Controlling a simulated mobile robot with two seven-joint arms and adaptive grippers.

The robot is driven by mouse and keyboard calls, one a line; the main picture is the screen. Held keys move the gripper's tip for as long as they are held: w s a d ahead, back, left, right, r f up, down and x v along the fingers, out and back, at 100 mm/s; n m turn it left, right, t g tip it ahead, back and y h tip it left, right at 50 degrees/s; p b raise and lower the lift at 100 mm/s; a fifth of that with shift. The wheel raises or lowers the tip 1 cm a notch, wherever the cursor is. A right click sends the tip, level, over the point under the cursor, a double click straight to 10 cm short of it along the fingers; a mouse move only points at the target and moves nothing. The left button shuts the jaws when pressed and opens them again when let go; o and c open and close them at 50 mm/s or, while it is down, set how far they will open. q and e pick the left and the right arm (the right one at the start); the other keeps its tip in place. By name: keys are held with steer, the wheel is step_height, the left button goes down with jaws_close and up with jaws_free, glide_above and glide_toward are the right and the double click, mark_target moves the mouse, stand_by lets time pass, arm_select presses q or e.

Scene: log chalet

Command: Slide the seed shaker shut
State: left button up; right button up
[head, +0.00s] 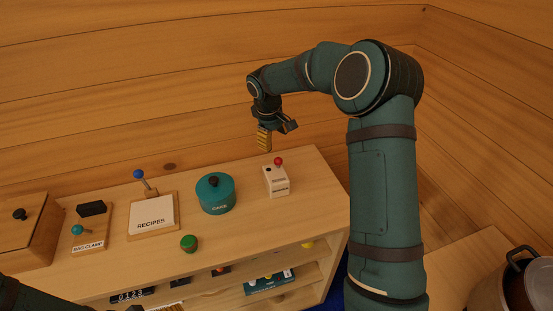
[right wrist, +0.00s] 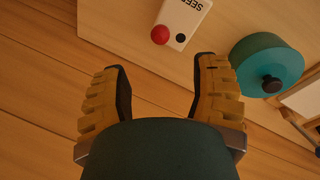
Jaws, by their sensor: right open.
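The seed shaker (head: 276,182) is a small white box with a red ball knob (head: 278,161) on top, upright near the right end of the wooden cabinet top. In the right wrist view the shaker (right wrist: 190,17) shows its red knob, a black round spot and part of its lettering. How far its slide stands open I cannot tell. My right gripper (head: 275,141) is open and empty, above and behind the shaker, near the log wall. Its two yellow padded fingers (right wrist: 161,75) are spread, apart from the shaker.
A teal cake tin (head: 214,196) stands left of the shaker. Further left are a recipes board (head: 152,217), a bag clamp board (head: 87,229) and a wooden box (head: 23,235). A green round item (head: 188,243) sits near the front edge. A pot (head: 497,290) stands at far right.

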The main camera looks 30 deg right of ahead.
mark_target(278, 159)
steer(key=f, duration=0.3)
steer(key=d+f, duration=0.1)
steer(key=f, duration=0.3)
steer(key=w+d+f, duration=0.1)
steer(key=f, duration=0.3)
steer(key=shift+s, duration=0.1)
